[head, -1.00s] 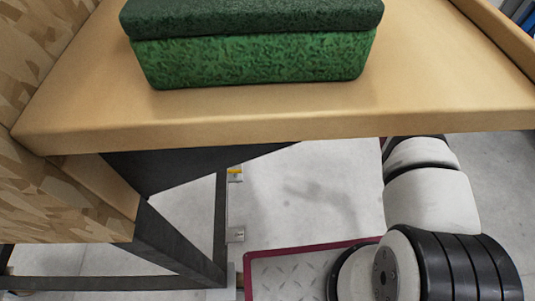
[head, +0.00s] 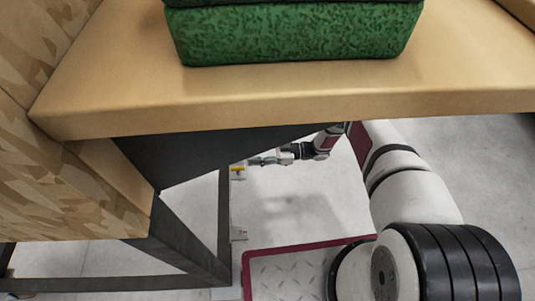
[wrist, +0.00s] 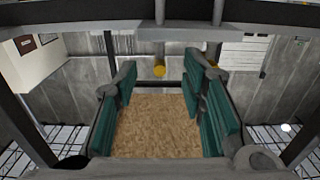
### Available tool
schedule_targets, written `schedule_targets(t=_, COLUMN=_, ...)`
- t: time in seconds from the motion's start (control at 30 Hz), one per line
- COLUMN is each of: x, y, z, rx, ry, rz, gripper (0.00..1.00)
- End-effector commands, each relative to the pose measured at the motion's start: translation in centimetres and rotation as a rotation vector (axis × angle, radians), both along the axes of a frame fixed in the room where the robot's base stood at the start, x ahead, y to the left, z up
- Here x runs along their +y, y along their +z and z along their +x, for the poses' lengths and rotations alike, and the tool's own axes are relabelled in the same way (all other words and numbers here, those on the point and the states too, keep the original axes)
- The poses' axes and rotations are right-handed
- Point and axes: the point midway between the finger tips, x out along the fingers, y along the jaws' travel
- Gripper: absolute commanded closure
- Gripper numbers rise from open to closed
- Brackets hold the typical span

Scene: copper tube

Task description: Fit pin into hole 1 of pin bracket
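My gripper (head: 256,162) is beneath the tan seat in the head view, its tip beside a small yellow part. In the wrist view my gripper (wrist: 160,105) has its two green-padded fingers wide apart with nothing held between them. The yellow part (head: 237,168) sits at a small pale bracket (head: 238,175) on the upright frame. I cannot tell which is the pin or see hole 1.
The tan seat (head: 300,105) overhangs my arm, with a green block (head: 290,35) on top. Dark frame legs (head: 185,235) stand at left. Bare floor lies in the middle. A brown speckled surface (wrist: 160,125) shows behind the fingers.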

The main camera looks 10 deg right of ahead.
Motion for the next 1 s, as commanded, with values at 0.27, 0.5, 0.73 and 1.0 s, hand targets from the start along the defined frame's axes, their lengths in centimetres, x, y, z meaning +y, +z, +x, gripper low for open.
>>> schedule_targets(t=0.27, x=4.4, y=-0.1, z=0.1, rx=0.0, ry=0.001, rz=0.0, gripper=0.62)
schedule_targets(t=0.5, x=6.1, y=0.0, z=0.2, rx=0.0, ry=-0.001, rz=0.0, gripper=0.62)
schedule_targets(t=0.73, x=6.2, y=0.0, z=0.2, rx=0.0, ry=-0.001, rz=-0.001, gripper=0.62)
schedule_targets(t=1.0, x=6.2, y=0.0, z=0.2, rx=0.0, ry=-0.001, rz=-0.001, gripper=1.0)
